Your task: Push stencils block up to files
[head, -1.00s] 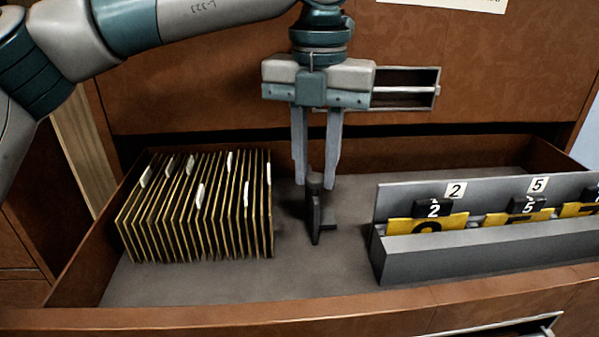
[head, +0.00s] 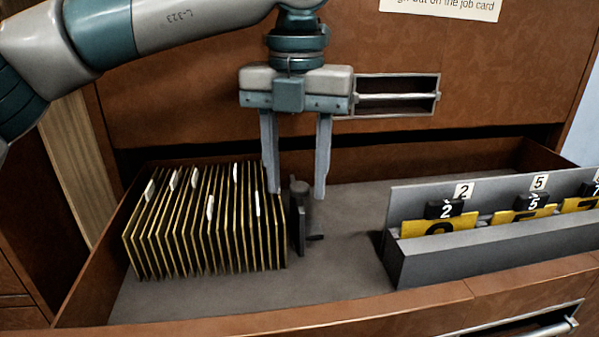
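A row of thin upright files (head: 205,225) with gold edges and white tabs stands at the left of the open drawer. The left finger is close to the last file's top edge. My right gripper is not in view.
A grey rack (head: 490,250) with yellow stencils (head: 440,225) and number tags stands at the drawer's right. The drawer floor (head: 345,225) between block and rack is clear. The wooden drawer front (head: 250,316) borders the near side. A closed drawer's handle (head: 398,97) is behind the gripper.

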